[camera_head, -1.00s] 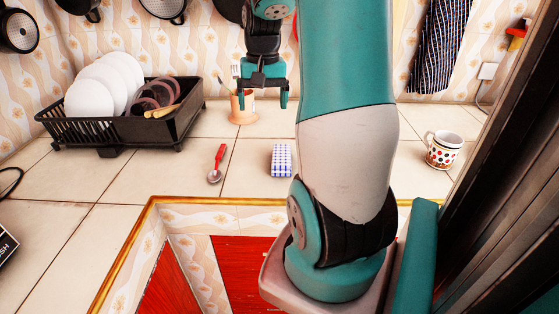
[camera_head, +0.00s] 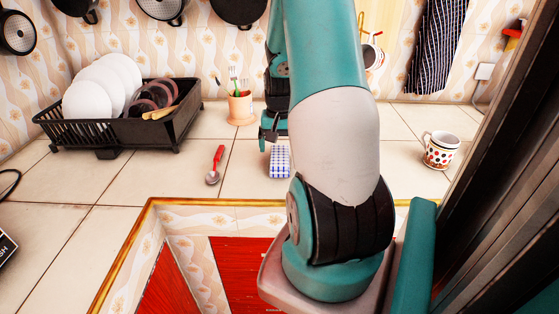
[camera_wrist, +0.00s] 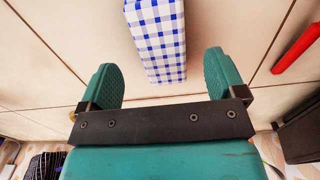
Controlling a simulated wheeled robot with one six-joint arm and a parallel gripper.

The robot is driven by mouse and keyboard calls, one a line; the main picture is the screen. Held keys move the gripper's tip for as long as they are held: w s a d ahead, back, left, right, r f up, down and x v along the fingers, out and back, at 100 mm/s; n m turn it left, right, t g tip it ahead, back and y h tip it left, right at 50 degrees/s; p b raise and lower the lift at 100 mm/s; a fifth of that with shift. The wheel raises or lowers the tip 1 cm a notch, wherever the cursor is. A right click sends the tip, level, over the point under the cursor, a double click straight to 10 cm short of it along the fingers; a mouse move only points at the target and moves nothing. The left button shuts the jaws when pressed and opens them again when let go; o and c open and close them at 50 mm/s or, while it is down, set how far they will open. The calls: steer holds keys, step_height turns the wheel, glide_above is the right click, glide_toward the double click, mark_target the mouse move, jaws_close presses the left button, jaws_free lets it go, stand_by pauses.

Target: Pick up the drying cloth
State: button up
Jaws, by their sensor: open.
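The drying cloth, a folded blue and white checked block (camera_head: 279,161), lies on the tiled counter left of my arm. It also shows at the top middle of the wrist view (camera_wrist: 156,35). My gripper (camera_head: 270,138) is just behind the cloth in the head view, partly hidden by my arm. In the wrist view my gripper (camera_wrist: 160,68) is open, with its two green fingers apart. Whether the fingers are level with the cloth cannot be told.
A spoon with a red handle (camera_head: 217,160) lies left of the cloth. A black dish rack (camera_head: 110,135) with plates and a utensil cup (camera_head: 240,108) stand behind. A dotted mug (camera_head: 440,151) is at right. A striped towel (camera_head: 437,45) hangs on the wall. Counter around the cloth is clear.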

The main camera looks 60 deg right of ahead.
mark_target(280, 155)
step_height(280, 155, down, 4)
steer(key=shift+w+f, duration=0.15)
steer(key=shift+f, duration=0.05)
steer(key=c, duration=1)
steer(key=shift+d, duration=0.1)
step_height(280, 155, up, 20)
steer(key=shift+o, duration=0.4)
